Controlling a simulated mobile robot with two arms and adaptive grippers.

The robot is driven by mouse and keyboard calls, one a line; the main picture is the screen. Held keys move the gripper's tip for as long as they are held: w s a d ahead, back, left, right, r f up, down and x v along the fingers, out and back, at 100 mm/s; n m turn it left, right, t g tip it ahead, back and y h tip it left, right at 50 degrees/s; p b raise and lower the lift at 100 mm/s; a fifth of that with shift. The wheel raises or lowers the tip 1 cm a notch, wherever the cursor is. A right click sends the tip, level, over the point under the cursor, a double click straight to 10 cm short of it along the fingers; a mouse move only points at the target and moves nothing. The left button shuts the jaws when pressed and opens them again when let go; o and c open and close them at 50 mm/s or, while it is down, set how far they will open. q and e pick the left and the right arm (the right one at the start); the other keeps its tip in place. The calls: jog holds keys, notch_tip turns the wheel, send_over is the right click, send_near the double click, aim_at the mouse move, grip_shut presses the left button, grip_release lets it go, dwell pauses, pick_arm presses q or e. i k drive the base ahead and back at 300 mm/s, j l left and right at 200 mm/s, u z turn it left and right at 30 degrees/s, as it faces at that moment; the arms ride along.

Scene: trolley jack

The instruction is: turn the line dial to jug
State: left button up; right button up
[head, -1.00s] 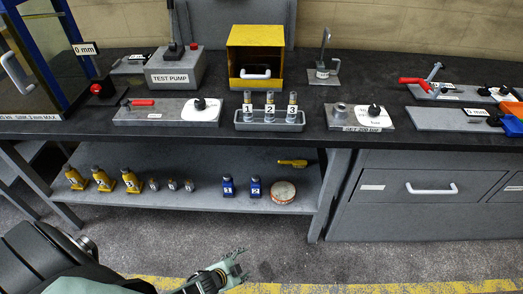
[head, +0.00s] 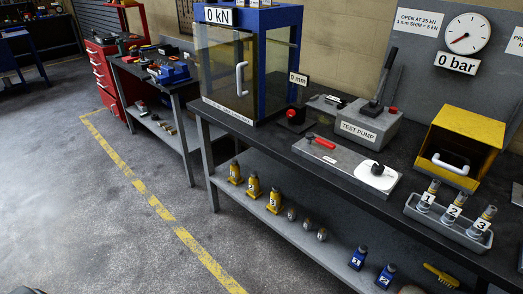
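A black dial knob (head: 378,169) stands on a white label disc at the right end of a grey plate (head: 335,162) on the workbench. The label's words are too small to read, so I cannot tell which setting the knob points to. A red lever (head: 321,143) is at the plate's left end. The grey test pump (head: 368,125), with a dark upright handle, stands just behind the plate. No jug is recognisable in view. Neither of my grippers is in view.
A blue-framed press cabinet (head: 248,62) reading 0 kN stands left of the plate. A yellow box (head: 462,147) and a numbered three-part tray (head: 447,226) are to the right. Bottles and jacks fill the lower shelf. Open floor (head: 90,220) lies at left.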

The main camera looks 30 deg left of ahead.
aim_at(377, 168)
jog(key=i+l+u, duration=0.2)
jog(key=l+u, duration=0.25)
jog(key=i+l+u, duration=0.1)
jog(key=l+u, duration=0.85)
jog(key=l, duration=1.25)
